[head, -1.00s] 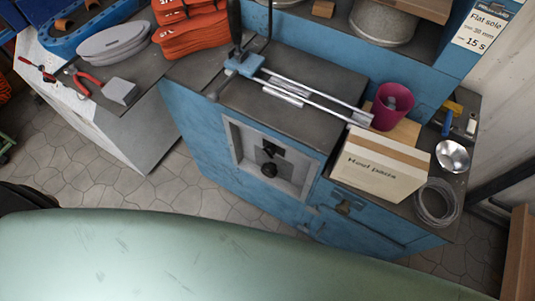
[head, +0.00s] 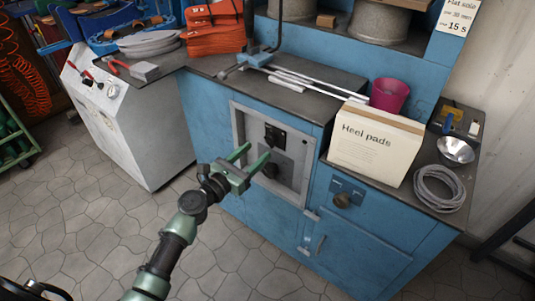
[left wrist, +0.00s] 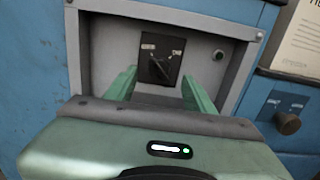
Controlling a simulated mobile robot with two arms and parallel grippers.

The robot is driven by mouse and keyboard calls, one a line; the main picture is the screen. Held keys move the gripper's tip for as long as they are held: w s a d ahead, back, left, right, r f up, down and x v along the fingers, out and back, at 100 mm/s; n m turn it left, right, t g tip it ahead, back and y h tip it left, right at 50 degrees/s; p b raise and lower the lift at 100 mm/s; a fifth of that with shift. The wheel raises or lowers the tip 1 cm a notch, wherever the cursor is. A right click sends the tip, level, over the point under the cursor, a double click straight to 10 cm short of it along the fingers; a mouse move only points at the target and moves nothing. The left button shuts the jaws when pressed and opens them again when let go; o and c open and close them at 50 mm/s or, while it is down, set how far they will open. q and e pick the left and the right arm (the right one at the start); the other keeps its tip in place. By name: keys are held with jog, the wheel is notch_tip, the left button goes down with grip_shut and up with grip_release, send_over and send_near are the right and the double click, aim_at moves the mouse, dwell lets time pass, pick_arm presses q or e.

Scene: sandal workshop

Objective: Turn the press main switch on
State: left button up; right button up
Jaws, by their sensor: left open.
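The black rotary switch (head: 275,136) sits high in the grey recessed panel of the blue press. The left wrist view also shows this switch (left wrist: 158,60), with a small pale label on each side too small to read surely. Its handle looks slanted. My left gripper (head: 252,157) is open and empty in front of the panel, apart from the switch. In the left wrist view its two green fingers (left wrist: 160,92) point at the panel, with the switch framed above and between them. My right gripper is not in view.
Another knob (head: 342,200) is on the blue front. A Heel pads box (head: 375,145) and wire coil (head: 440,188) stand on top. Floor in front is clear.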

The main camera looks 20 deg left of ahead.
aim_at(268, 142)
pick_arm(q)
jog(key=x, duration=0.5)
jog(key=shift+w+d+f+b, duration=0.1)
jog(key=shift+w+b, duration=0.2)
jog(key=shift+b, duration=0.1)
jog(key=shift+w+d, duration=0.2)
jog(key=shift+w, duration=0.4)
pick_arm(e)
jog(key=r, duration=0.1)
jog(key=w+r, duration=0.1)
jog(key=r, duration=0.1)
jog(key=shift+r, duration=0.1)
pick_arm(q)
grip_shut()
